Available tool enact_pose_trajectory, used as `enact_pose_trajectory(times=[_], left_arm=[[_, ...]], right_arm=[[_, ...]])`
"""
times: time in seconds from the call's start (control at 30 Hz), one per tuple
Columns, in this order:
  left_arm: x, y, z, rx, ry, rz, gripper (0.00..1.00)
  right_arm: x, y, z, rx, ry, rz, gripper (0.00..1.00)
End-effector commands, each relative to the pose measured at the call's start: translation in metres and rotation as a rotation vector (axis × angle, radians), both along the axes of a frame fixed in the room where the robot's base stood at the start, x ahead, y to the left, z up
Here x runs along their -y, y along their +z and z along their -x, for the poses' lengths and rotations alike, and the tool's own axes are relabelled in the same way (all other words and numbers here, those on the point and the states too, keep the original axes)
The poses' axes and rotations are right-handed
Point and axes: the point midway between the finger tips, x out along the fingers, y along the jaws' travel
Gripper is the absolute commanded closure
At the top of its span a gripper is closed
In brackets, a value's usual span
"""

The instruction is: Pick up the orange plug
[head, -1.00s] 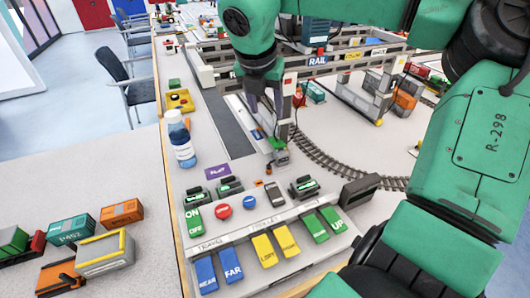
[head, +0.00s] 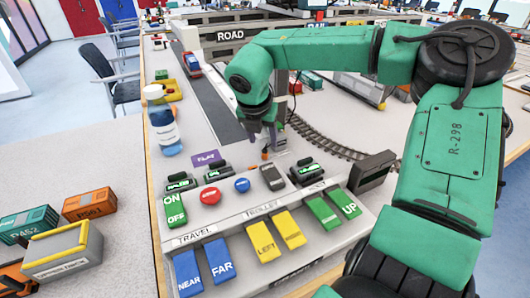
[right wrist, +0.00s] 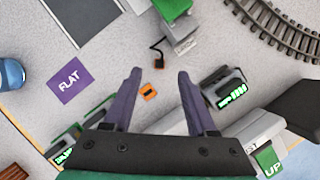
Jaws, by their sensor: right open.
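A small orange plug (right wrist: 149,91) with a dark middle lies on the pale table in the right wrist view. A bit of orange (head: 265,153) also shows in the head view, just below the fingers. My right gripper (right wrist: 159,75) is open, its two purple fingers on either side of the plug in the picture, and the jaws look empty. In the head view my right gripper (head: 264,136) points down behind the button panel; I cannot tell its exact height. My left gripper is not in view.
The sloped button panel (head: 228,226) stands in front, with small dark devices along its back edge. A purple FLAT card (right wrist: 69,79), a bottle (head: 163,128) and curved rail track (head: 325,145) lie around. A dark cable end (right wrist: 158,61) is close by.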

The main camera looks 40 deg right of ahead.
Motion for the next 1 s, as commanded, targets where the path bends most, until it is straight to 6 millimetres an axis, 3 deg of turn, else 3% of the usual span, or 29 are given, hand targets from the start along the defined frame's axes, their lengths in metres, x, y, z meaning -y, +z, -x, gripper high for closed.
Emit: enact_pose_trajectory(times=[0.3,0.57,0.7,0.73,1.0], left_arm=[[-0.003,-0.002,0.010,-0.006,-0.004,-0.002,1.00],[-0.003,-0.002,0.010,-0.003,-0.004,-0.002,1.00],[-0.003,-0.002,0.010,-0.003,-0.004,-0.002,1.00],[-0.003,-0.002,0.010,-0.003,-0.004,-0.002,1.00],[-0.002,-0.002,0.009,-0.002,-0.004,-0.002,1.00]], right_arm=[[0.014,-0.050,-0.009,-0.003,-0.002,-0.002,0.43],[0.017,-0.055,-0.011,0.002,-0.001,0.000,0.43],[0.016,-0.055,-0.011,0.002,-0.001,0.000,0.96],[0.016,-0.055,-0.011,0.002,-0.001,0.000,1.00],[0.016,-0.055,-0.011,0.001,0.000,0.000,1.00]])
